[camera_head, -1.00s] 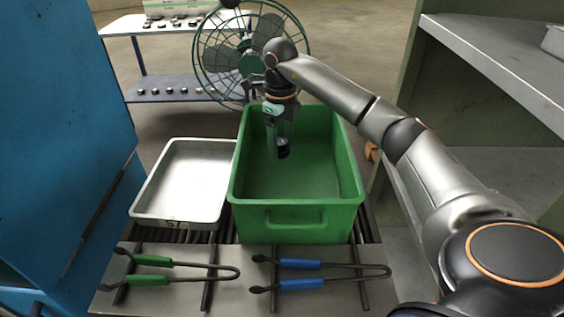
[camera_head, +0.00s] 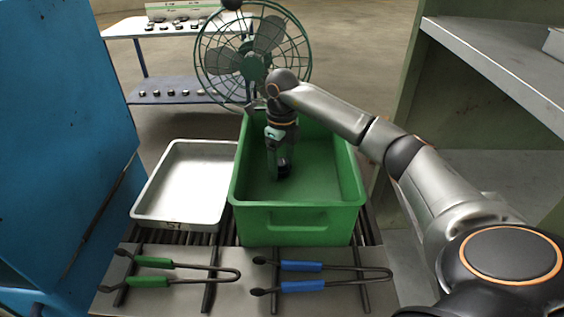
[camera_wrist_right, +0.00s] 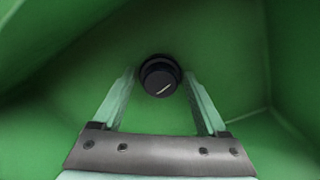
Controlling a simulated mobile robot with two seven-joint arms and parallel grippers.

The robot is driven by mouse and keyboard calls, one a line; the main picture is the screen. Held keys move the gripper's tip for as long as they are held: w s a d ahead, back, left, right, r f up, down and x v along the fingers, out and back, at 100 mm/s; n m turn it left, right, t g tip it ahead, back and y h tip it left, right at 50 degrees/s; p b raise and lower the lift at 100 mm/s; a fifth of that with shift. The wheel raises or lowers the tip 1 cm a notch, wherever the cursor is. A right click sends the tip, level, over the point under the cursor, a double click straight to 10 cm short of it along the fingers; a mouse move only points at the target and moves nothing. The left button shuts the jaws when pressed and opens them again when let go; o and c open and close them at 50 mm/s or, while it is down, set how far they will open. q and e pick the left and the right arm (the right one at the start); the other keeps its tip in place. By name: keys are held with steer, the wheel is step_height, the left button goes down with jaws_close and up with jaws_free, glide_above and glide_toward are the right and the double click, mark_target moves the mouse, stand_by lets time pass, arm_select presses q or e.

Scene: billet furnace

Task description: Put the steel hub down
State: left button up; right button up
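The steel hub (camera_head: 283,168) is a small dark, round piece inside the green bin (camera_head: 297,218). In the right wrist view the hub (camera_wrist_right: 160,72) sits between the fingertips, its sides close against both. My right gripper (camera_head: 279,165) points down into the bin and appears shut on the hub; the same gripper shows in the wrist view (camera_wrist_right: 160,80). The hub is low in the bin, but I cannot tell whether it touches the floor. My left gripper is not in view.
A metal tray (camera_head: 187,183) stands left of the bin on rollers. Green-handled tongs (camera_head: 152,262) and blue-handled tongs (camera_head: 301,266) lie in front. A fan (camera_head: 252,62) and a table of small parts (camera_head: 140,58) are behind. A blue cabinet (camera_head: 60,130) is left, a grey shelf (camera_head: 490,60) right.

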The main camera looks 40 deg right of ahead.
mark_target(282, 162)
steer(key=shift+o, duration=1.1)
steer(key=shift+r, duration=0.15)
step_height(282, 162, up, 12)
